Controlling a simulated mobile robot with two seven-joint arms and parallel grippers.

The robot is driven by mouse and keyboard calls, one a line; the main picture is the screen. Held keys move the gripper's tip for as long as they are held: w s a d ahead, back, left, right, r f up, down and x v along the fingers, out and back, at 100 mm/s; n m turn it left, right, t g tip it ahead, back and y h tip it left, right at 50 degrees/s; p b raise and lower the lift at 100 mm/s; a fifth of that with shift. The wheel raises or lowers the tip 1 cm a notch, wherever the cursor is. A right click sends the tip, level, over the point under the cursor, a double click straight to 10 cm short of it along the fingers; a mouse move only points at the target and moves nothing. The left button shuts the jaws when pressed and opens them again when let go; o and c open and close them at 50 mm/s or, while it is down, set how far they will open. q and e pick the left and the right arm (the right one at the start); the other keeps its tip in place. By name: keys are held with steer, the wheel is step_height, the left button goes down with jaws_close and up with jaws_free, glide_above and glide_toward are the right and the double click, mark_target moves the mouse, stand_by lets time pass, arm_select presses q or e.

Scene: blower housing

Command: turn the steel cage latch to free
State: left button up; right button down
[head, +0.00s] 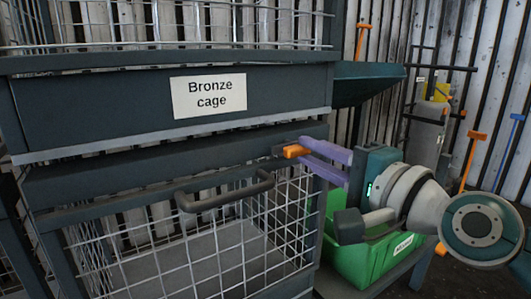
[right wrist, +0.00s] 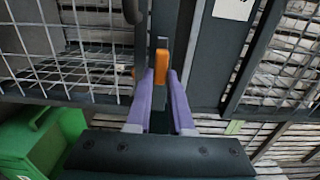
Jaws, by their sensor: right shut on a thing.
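An orange latch (head: 294,151) sits at the upper right corner of a wire-mesh cage door (head: 190,250). My right gripper (head: 308,152) reaches in from the right, its two purple fingers shut on the latch. In the right wrist view the orange latch (right wrist: 161,66) stands upright between the fingertips of my right gripper (right wrist: 161,78), against a dark post. The fingers hide part of the latch. A sign (head: 208,92) on the beam above the door reads "Bronze cage"; I see no sign reading steel. My left gripper is not in view.
A dark bar handle (head: 225,192) stands out from the door below the beam. A green bin (head: 350,245) is below my right arm. A dark tray-like shelf (head: 365,82) juts out above the arm. Orange-handled tools (head: 470,145) lean at the far right.

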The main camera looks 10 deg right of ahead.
stand_by(0.5)
steer(key=c, duration=0.8)
jaws_free()
steer(key=p+v, duration=0.1)
steer(key=v, duration=0.9)
